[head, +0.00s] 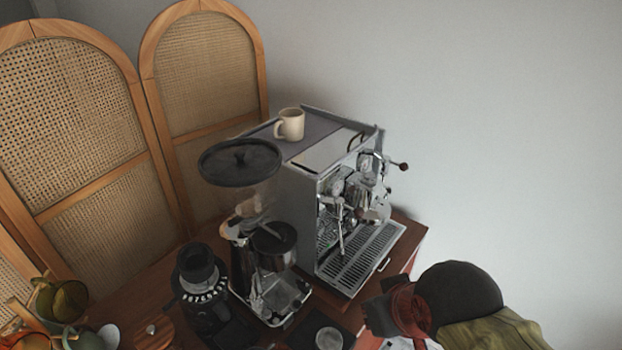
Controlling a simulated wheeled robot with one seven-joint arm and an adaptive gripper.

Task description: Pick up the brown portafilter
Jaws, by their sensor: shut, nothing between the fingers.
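I cannot clearly make out a brown portafilter in the head view. A round metal piece (328,339) lies on a dark mat at the bottom centre, cut by the frame edge; I cannot tell if it belongs to the portafilter. The espresso machine (300,215) stands behind it, with chrome fittings over its drip tray (359,258). My gripper (375,315) is dark red and black, at the lower right by the cart's front edge. It is shut and empty, right of the metal piece and apart from it. My arm hides part of the cart edge.
A black grinder (203,289) and a taller grinder (265,250) stand left of the machine. A beige mug (290,124) sits on top of the machine. A cane screen (205,75) stands behind.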

